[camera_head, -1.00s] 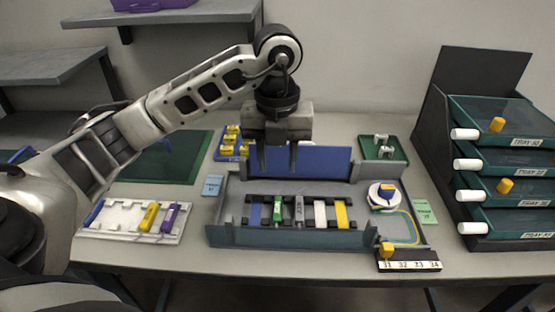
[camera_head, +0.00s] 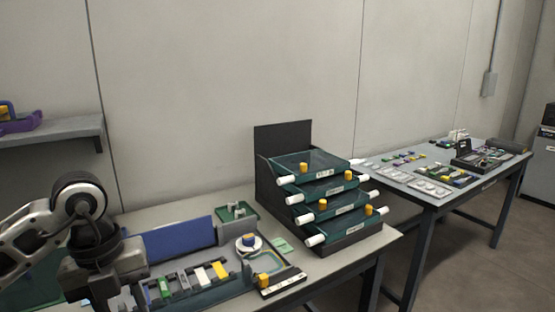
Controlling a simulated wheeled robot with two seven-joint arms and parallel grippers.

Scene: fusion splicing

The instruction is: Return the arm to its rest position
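My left arm comes in from the left edge, and its gripper (camera_head: 104,300) points down at the bottom left, in front of the left part of the splicing tray. The fingertips run to the bottom edge of the picture, so I cannot tell how far apart they are. The splicing tray (camera_head: 215,295) holds a row of coloured pieces, among them a green one (camera_head: 164,288), a white one (camera_head: 201,275) and a yellow one (camera_head: 219,270). My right arm and gripper are not in view.
A black rack (camera_head: 282,140) with several labelled trays stands at the table's right end. A second table (camera_head: 440,200) with small parts stands further right, with bare floor in front. A grey shelf (camera_head: 60,132) hangs at the left. A blue panel (camera_head: 180,240) stands behind the splicing tray.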

